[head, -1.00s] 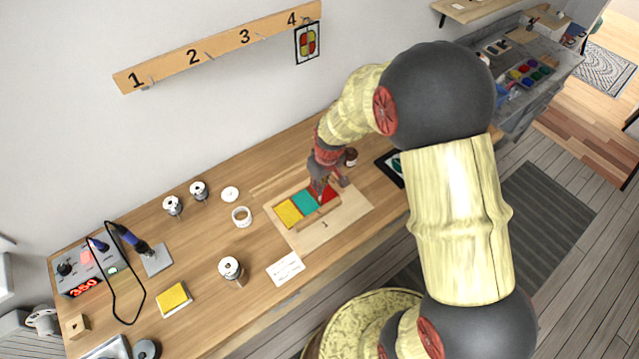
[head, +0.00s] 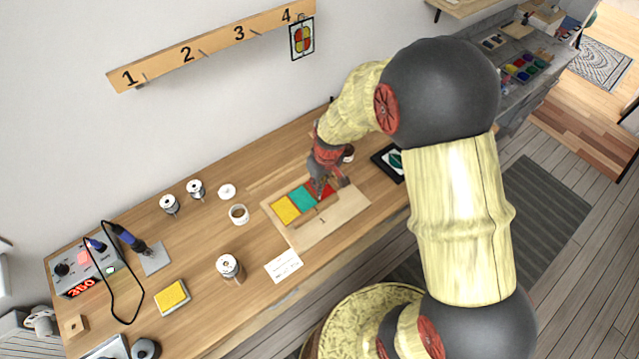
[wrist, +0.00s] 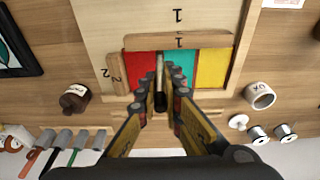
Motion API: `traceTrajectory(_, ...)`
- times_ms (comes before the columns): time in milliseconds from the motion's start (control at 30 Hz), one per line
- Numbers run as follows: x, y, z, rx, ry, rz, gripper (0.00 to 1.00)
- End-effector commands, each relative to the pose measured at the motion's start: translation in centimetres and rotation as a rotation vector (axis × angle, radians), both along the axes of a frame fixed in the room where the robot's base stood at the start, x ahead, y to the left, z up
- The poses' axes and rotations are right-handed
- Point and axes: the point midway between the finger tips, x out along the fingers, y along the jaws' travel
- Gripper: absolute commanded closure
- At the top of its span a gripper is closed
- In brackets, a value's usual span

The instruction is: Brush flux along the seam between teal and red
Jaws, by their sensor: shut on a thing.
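The teal (wrist: 179,66) and red (wrist: 137,65) panes lie side by side in the wrist view, with the yellow pane (wrist: 212,66) beside teal. In the head view, teal (head: 303,199) is partly clear and red is mostly behind my gripper. My gripper (wrist: 160,104) is shut on a slim brush (wrist: 160,72), which lies over the red-teal seam and hides much of it. I cannot tell whether its tip touches the glass. A flux cup (wrist: 260,96) stands apart on the bench; it also shows in the head view (head: 238,215).
Wooden strips marked 1 (wrist: 205,40) and 2 (wrist: 116,73) edge the panes on a pale board (head: 342,214). A brown bottle (wrist: 74,98) stands beside the board. A soldering station (head: 80,270) and sponge (head: 171,296) are at the bench's left end.

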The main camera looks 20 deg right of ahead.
Motion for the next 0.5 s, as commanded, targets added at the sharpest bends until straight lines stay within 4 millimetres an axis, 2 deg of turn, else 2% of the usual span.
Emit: traceTrajectory(500, 0.0, 0.0, 3.1, 0.0, -0.001, 0.001, 1.0)
